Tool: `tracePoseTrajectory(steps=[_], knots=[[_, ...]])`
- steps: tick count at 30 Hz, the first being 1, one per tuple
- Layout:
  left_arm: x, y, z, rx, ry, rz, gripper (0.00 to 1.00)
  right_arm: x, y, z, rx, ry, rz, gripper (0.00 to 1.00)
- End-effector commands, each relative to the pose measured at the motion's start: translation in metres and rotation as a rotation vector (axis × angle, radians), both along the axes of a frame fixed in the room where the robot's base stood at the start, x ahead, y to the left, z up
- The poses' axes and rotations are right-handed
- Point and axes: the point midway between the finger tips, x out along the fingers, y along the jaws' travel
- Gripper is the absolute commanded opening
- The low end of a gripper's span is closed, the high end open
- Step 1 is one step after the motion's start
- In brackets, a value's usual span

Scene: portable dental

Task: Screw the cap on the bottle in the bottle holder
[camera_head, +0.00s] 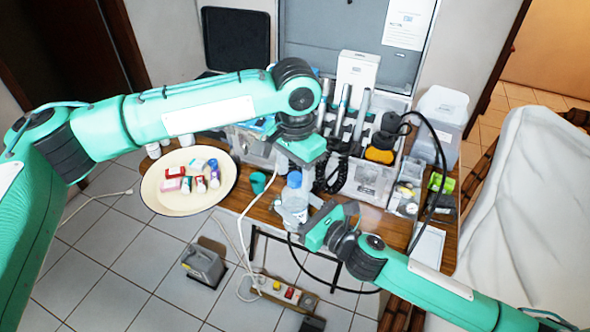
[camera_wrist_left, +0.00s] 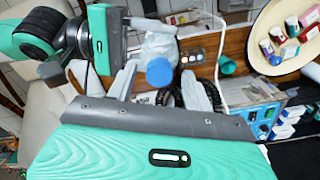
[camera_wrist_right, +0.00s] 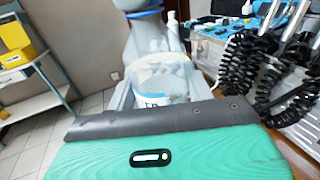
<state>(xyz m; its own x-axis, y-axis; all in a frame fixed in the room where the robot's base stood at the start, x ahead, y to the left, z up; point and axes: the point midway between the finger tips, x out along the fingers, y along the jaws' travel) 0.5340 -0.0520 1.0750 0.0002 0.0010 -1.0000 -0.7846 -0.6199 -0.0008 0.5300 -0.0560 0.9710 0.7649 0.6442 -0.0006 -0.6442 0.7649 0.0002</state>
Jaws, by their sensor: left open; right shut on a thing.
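The clear bottle (camera_head: 294,206) is at the table's front edge, upright, and also shows in the right wrist view (camera_wrist_right: 160,78). Its blue cap (camera_head: 294,180) appears at its top, also seen from above in the left wrist view (camera_wrist_left: 160,72); whether it is threaded on is unclear. My right gripper (camera_head: 311,217) is shut on the bottle's body from the front right. My left gripper (camera_wrist_left: 159,76) is open above the bottle, its fingers apart on either side of the cap in view. I cannot make out a separate bottle holder.
A cream oval tray (camera_head: 163,203) with several small bottles and boxes is at the left. A green cup (camera_head: 258,182) stands close left of the bottle. Dental handpieces with coiled black cords stand behind it. A white cable (camera_head: 241,225) hangs over the front edge.

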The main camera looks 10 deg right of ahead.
Motion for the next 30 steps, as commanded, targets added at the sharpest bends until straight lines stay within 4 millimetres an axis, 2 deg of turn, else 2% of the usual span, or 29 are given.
tracePoseTrajectory(steps=[5, 15, 19, 24, 30], knots=[[0.0, 0.0, 0.013, 0.0, -0.001, 0.0, 0.52, 0.0, 0.0, 0.001, 0.001, -0.001, 0.0, 0.0], [0.001, -0.001, 0.083, -0.002, -0.003, 0.0, 0.52, 0.0, 0.0, 0.001, 0.001, -0.001, 0.0, 0.0], [0.001, -0.001, 0.104, 0.0, -0.001, 0.0, 0.52, 0.0, 0.0, 0.001, 0.001, -0.001, 0.0, 0.0], [0.0, 0.0, 0.118, 0.0, 0.0, 0.0, 0.52, 0.0, 0.0, 0.001, 0.001, -0.001, 0.0, 0.0], [0.0, 0.0, 0.12, 0.001, 0.001, 0.0, 0.52, 0.0, 0.0, 0.001, 0.001, -0.001, 0.0, 0.0]])
